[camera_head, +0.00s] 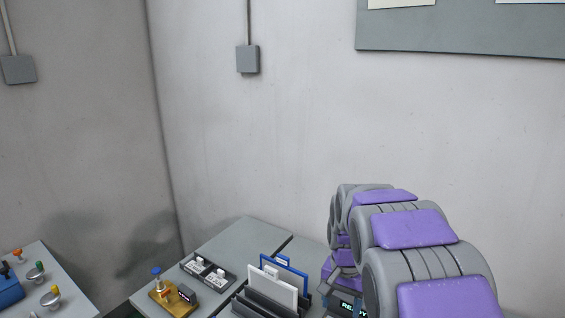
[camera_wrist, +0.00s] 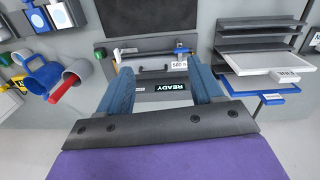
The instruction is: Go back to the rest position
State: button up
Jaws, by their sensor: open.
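My gripper (camera_wrist: 163,92) shows in the wrist view with its two blue-grey fingers spread apart. Nothing is between the fingers. Past the fingertips is a grey machine (camera_wrist: 205,45) with a lit display (camera_wrist: 171,87) that reads READY. A rod-like part with a small white tag (camera_wrist: 180,65) lies across its front, and a green button (camera_wrist: 100,53) is at its left. In the head view my purple and grey arm fills the lower right and hides the gripper. Part of the lit display (camera_head: 346,307) shows beside the arm.
A rack (camera_head: 268,301) with a white panel and a blue panel stands left of my arm. A tray with white tagged items (camera_head: 207,271) and a brass-coloured fixture (camera_head: 173,299) are further left. A separate bench (camera_head: 48,268) holds knobs. A blue mug (camera_wrist: 42,75) shows in the wrist view.

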jog(key=s+f+n+b, duration=0.1)
jog(key=s+n, duration=0.2)
jog(key=s, duration=1.3)
jog(key=s+f+n+g+b, duration=0.1)
jog(key=s+n+b, duration=0.1)
jog(key=s, duration=1.5)
jog(key=shift+a+f+n, duration=0.2)
jog(key=shift+f+n, duration=0.05)
jog(key=shift+n, duration=0.15)
